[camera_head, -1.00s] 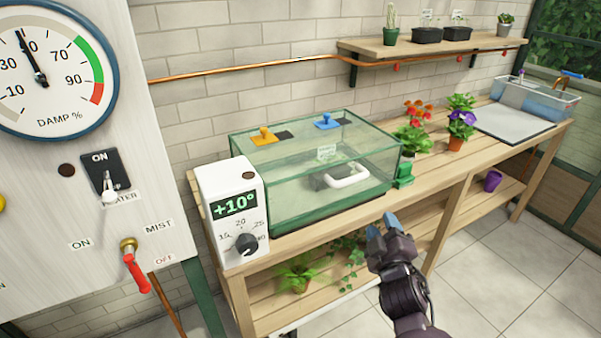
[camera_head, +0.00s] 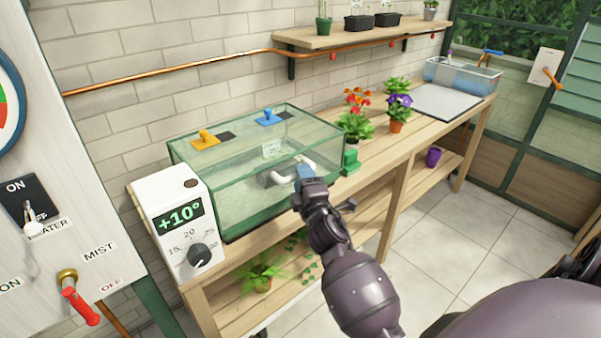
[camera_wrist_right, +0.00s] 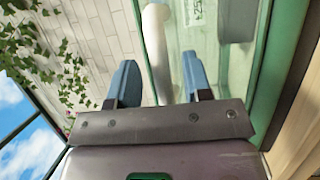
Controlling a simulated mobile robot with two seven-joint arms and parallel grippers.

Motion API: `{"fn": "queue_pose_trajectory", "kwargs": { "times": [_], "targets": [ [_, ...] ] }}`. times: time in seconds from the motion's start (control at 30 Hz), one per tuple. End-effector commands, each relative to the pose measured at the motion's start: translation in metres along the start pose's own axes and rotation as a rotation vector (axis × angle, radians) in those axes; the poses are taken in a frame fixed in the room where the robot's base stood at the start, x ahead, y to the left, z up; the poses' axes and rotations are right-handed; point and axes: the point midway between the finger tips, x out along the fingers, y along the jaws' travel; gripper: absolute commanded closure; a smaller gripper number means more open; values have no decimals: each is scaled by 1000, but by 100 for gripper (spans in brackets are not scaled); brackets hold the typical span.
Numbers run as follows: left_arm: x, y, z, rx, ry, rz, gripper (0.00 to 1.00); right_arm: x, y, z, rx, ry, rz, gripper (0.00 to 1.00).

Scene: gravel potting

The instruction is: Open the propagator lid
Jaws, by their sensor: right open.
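The propagator (camera_head: 215,190) is a clear, green-tinted glass box on the wooden bench, and its lid looks closed. An orange knob (camera_head: 204,139) and a blue knob (camera_head: 268,117) sit on top. A white bar handle (camera_head: 281,178) is at its front. My right gripper (camera_head: 304,174) is at the front of the box by the handle, partly hiding it. In the right wrist view its two blue fingers (camera_wrist_right: 160,75) are apart, with the white handle (camera_wrist_right: 156,45) showing between them. Contact cannot be told. My left gripper is out of view.
A white control box reading +10° (camera_head: 182,215) stands left of the propagator. A small green block (camera_head: 350,162) and potted flowers (camera_head: 357,125) stand to its right. A copper pipe (camera_head: 190,72) runs along the wall behind. The floor in front is clear.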

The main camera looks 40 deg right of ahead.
Motion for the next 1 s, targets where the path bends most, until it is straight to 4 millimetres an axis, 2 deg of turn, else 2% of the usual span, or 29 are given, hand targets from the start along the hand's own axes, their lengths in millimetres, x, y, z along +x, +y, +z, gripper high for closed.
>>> {"fn": "queue_pose_trajectory", "kwargs": {
  "times": [0.2, 0.57, 0.67, 0.87, 1.0],
  "targets": [
    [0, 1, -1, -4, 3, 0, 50, 21, 0, 0, 1, 0, 0, 55],
    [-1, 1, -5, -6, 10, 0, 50, 25, -1, 0, 2, -1, -2, 55],
    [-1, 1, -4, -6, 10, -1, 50, 25, -1, 0, 2, -1, -1, 67],
    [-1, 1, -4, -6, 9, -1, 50, 25, -1, 0, 2, -1, -1, 98],
    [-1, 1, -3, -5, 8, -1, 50, 25, -1, 0, 2, 0, -1, 100]
  ]
}}
